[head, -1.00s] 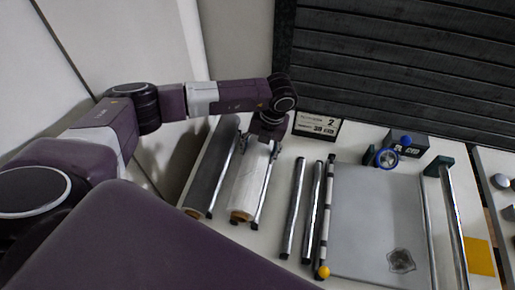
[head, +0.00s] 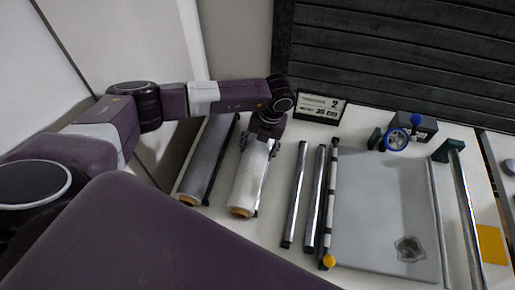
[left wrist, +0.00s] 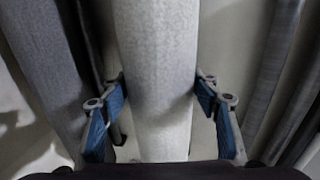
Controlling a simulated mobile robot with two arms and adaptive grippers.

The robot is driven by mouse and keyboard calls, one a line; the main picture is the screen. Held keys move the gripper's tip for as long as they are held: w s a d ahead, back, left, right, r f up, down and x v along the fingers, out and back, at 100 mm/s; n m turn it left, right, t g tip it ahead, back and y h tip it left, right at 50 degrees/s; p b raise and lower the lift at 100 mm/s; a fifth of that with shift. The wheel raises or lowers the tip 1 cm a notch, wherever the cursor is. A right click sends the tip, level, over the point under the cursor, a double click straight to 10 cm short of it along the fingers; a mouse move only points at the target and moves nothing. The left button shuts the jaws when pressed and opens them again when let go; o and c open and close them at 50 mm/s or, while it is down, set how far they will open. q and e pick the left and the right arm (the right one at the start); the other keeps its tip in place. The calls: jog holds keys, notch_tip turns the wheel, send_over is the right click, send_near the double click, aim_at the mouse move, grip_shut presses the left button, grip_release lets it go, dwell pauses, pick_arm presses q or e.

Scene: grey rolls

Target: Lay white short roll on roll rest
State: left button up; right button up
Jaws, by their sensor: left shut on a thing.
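The white short roll (head: 250,178) has a brown core at its near end and lies lengthwise in the head view. My left gripper (head: 267,137) is at its far end, pointing down. In the left wrist view the white roll (left wrist: 158,60) runs between the blue pads of my left gripper (left wrist: 165,108), which is shut on it. The head view does not clearly show whether the roll is clear of the dark-ended rail (head: 267,178) beside it. My right gripper is not in view.
A grey roll (head: 207,160) lies close on the left. To the right are a grey board (head: 380,210), a blue-rimmed wheel (head: 396,139) and a tall bar (head: 466,215). A sign (head: 319,108) stands behind, before a dark slatted wall (head: 400,55).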

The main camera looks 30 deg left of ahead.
pick_arm(q)
jog(key=o, duration=1.7)
jog(key=shift+c, duration=0.2)
jog(key=r, duration=0.4)
jog(key=d+r, duration=0.1)
jog(key=r, duration=0.3)
jog(key=d+r, duration=0.1)
jog(key=r, duration=0.3)
jog(key=shift+w+d, duration=0.2)
jog(key=shift+w, duration=0.1)
